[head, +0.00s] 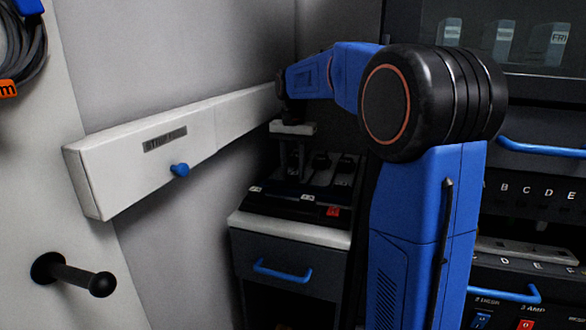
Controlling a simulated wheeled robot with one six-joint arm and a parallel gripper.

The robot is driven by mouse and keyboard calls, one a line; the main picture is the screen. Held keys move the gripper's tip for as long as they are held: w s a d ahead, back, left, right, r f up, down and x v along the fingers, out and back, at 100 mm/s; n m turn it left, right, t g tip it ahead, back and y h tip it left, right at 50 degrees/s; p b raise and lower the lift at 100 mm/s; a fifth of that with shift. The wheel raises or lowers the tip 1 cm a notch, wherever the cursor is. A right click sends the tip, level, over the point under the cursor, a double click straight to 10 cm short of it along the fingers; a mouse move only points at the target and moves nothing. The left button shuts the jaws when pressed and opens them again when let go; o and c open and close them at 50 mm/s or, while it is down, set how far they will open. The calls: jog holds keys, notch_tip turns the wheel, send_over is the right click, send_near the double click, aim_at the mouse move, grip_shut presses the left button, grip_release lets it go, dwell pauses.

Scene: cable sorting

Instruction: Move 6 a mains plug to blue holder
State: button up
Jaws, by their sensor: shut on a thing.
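My gripper (297,153) points down over a black tray (280,210) on a small cabinet at the back. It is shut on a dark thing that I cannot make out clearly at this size. Dark plug-like shapes (321,161) stand in the tray to the right of the gripper. Small white labels and a red patch (332,211) sit along the tray's front. I cannot pick out a blue holder for certain. A blue piece (26,22) shows at the top left above a coiled grey cable.
A white wall box (130,165) with a blue knob (180,170) juts out at left. A black peg (75,275) sticks out below it. The cabinet has a blue drawer handle (282,272). At right are shelves with lettered slots (535,193).

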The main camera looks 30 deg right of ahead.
jog(key=shift+f, duration=0.5)
dwell(0.8)
jog(key=o, duration=1.6)
jog(key=shift+r, duration=0.15)
jog(key=shift+r, duration=3.4)
